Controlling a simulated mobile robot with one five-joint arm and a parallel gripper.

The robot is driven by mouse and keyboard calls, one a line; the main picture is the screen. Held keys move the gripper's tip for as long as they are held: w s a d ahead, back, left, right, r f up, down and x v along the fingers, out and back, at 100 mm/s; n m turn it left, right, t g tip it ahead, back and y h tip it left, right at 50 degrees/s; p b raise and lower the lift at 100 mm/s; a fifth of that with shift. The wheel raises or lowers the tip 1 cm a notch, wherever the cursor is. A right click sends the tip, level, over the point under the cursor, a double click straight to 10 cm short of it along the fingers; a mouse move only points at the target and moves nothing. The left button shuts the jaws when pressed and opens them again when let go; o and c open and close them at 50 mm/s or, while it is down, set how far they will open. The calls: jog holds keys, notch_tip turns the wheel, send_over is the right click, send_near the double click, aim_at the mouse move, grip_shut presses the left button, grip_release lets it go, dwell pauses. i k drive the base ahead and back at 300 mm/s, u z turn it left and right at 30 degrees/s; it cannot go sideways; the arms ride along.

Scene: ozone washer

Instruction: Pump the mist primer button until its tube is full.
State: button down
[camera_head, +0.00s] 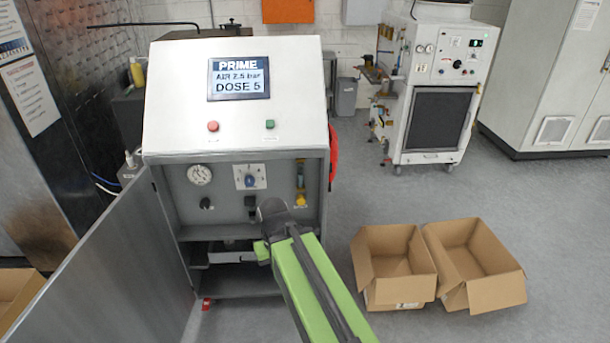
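The washer cabinet (165,110) stands ahead with its lower door swung open to the left. Its screen (238,79) reads "PRIME, AIR 2.5 bar, DOSE 5". Inside, at the right of the recessed panel, a small upright tube (300,172) shows some yellow. Its fill level is too small to tell. Just below it is a yellow button (300,200), which I take as the mist primer button. My green arm reaches in from the bottom right. My dark gripper (268,210) is in front of the panel, left of and slightly below the button. Its fingers cannot be made out.
The panel also has a round gauge (200,174), a blue knob (251,181) and a black knob (206,203). The open door (110,265) fills the lower left. Two open cardboard boxes (392,262) (473,262) stand on the floor at right.

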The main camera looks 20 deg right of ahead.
aim_at(300, 200)
jog(key=k, duration=1.2)
jog(key=u, duration=0.65)
jog(key=i, duration=2.4)
jog(key=z, duration=0.5)
